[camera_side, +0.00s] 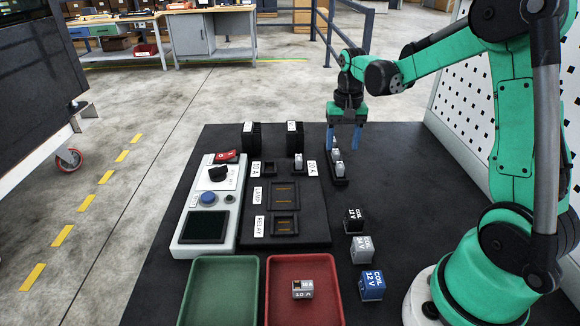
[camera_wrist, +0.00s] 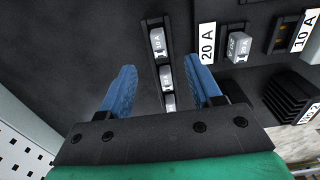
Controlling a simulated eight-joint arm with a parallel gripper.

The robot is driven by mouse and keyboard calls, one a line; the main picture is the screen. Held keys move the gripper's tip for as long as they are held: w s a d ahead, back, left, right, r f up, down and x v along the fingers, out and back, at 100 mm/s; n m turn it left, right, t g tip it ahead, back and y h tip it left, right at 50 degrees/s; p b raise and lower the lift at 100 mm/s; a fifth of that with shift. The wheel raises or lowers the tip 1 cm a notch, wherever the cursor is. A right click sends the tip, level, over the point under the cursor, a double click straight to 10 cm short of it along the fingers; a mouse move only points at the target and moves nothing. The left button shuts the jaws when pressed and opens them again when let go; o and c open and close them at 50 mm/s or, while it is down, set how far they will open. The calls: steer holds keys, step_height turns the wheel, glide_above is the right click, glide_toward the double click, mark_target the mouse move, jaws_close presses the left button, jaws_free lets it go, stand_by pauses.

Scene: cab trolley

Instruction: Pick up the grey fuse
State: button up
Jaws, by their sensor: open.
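Several small grey fuses are in view. In the wrist view a narrow black rack holds a far fuse (camera_wrist: 158,43), a middle fuse (camera_wrist: 165,74) and a near fuse (camera_wrist: 169,103). The rack (camera_side: 341,183) also shows in the side view. My gripper (camera_side: 343,146) is open above the rack's far end, its blue fingers on either side of the row; they also show in the wrist view (camera_wrist: 162,84). Nothing is held. Another grey fuse (camera_side: 298,162) sits in the panel socket by the 20 A label. A grey piece marked 10 A (camera_side: 302,290) lies in the red tray (camera_side: 271,309).
The black panel (camera_side: 315,228) has empty sockets. Two black ribbed blocks (camera_side: 251,135) stand behind it. A control box (camera_side: 207,166) is at left. A green tray (camera_side: 222,264) is in front. Black (camera_side: 354,220), grey (camera_side: 361,249) and blue (camera_side: 371,285) cubes stand at right.

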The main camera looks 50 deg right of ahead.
mark_target(340, 164)
steer(key=shift+f, duration=2.8)
jaws_close()
